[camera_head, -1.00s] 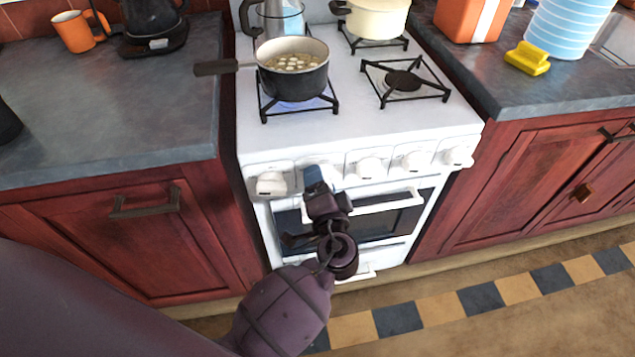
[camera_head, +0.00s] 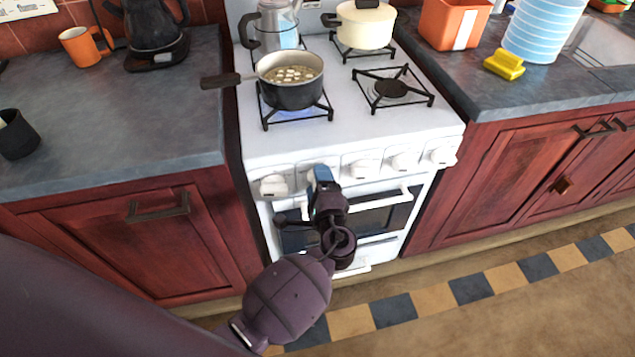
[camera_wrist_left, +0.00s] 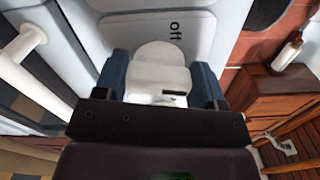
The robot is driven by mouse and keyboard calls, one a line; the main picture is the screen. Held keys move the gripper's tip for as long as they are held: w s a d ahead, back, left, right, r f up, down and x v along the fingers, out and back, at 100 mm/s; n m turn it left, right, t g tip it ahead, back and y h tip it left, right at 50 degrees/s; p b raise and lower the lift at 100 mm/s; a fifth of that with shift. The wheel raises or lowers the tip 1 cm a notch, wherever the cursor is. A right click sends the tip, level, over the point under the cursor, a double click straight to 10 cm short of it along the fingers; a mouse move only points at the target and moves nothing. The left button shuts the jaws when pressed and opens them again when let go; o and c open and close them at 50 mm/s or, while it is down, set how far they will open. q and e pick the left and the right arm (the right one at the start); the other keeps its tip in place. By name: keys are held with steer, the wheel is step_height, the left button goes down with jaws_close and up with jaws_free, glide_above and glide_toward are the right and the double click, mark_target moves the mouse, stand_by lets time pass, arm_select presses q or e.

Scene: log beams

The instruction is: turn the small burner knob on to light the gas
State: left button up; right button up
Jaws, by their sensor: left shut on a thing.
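My left gripper (camera_head: 322,176) is at the stove's front panel, over the second knob from the left. In the left wrist view its two blue fingers are shut on a white knob (camera_wrist_left: 160,72), one on each side. The word "off" is printed on the panel beside that knob. In the head view the gripper mostly hides this knob. The other white knobs show in a row, from the leftmost knob (camera_head: 273,186) to the rightmost knob (camera_head: 440,156). My right gripper is not in view.
A grey pot (camera_head: 290,92) stands on the front left burner, with a bluish glow under it. The front right burner (camera_head: 391,89) is bare. A cream pot (camera_head: 363,28) and a metal kettle (camera_head: 274,25) are behind. The oven handle (camera_head: 372,199) is below the knobs.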

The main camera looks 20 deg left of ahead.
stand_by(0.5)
arm_select(q)
steer(key=o, duration=0.9)
steer(key=shift+s, duration=0.1)
steer(key=shift+v, duration=5.4)
